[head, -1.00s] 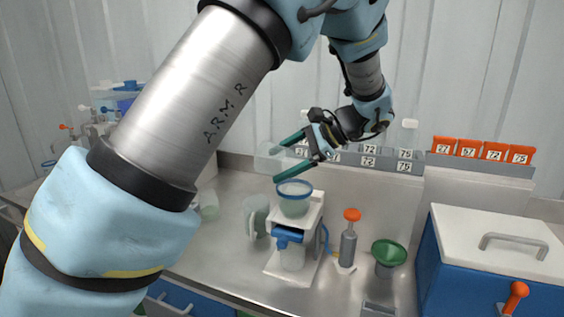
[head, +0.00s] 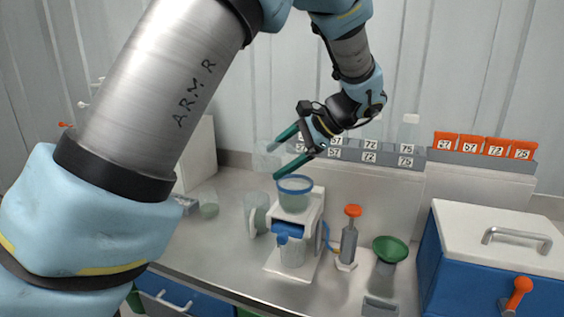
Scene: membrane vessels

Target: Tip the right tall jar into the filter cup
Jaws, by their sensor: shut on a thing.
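My gripper (head: 275,157) is shut on a clear, see-through tall jar (head: 264,153), held between its green fingers. The jar hangs in the air, up and to the left of the filter cup; its exact tilt is hard to make out. The filter cup (head: 295,201) has a blue rim and pale greenish walls. It sits on top of a white stand (head: 312,225) with a blue clamp and a clear vessel below. The cup's mouth is uncovered, and the jar appears apart from it.
A clear vessel (head: 256,217) stands left of the stand, and a small cup (head: 208,203) farther left. To the right are an orange-topped pump (head: 348,245) and a green funnel (head: 389,250). A numbered rack (head: 375,153) runs behind; a blue-and-white box (head: 490,235) stands right.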

